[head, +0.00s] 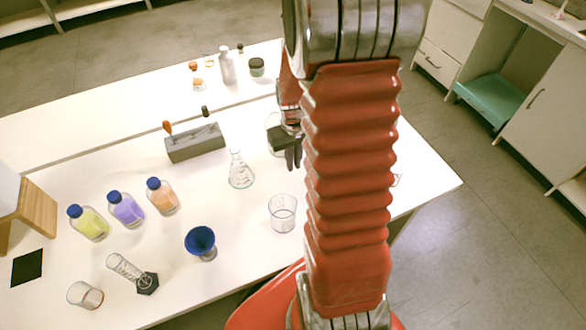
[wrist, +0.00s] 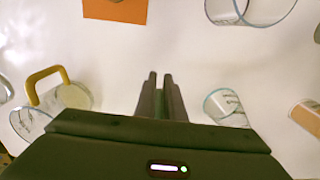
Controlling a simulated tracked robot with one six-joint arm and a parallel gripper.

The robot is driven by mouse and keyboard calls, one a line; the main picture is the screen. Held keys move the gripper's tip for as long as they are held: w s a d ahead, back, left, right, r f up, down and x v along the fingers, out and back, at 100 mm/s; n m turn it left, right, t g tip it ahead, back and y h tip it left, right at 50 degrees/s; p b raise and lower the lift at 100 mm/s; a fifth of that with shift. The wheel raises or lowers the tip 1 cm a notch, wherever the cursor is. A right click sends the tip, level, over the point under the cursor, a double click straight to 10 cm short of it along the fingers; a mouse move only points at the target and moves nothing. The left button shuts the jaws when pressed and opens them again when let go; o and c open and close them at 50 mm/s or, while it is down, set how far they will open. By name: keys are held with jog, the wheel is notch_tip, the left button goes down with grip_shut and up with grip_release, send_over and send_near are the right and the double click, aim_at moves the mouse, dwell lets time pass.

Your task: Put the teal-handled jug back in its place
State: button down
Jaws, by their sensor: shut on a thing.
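My gripper (head: 293,163) hangs over the right part of the white table in the head view. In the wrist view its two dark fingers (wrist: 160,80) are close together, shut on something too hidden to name. I see no teal handle in either view. A clear vessel (head: 271,121) shows partly behind my gripper in the head view. In the wrist view a clear jug with a yellow handle (wrist: 44,77) lies left of the fingers. A clear glass vessel (wrist: 224,104) is close on their right, its lower part hidden by my gripper body.
On the table (head: 330,215) stand a conical flask (head: 240,172), a beaker (head: 283,217), a blue funnel-shaped cup (head: 201,241), a grey block (head: 195,143) and a row with a purple bottle (head: 126,209). An orange square (wrist: 115,9) and another glass vessel (wrist: 250,10) lie beyond the fingers.

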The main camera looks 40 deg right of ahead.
jog(key=shift+f, duration=1.85)
jog(key=shift+f, duration=0.1)
jog(key=c, duration=1.8)
grip_release()
jog(key=shift+c, duration=0.2)
notch_tip(320, 180, up, 12)
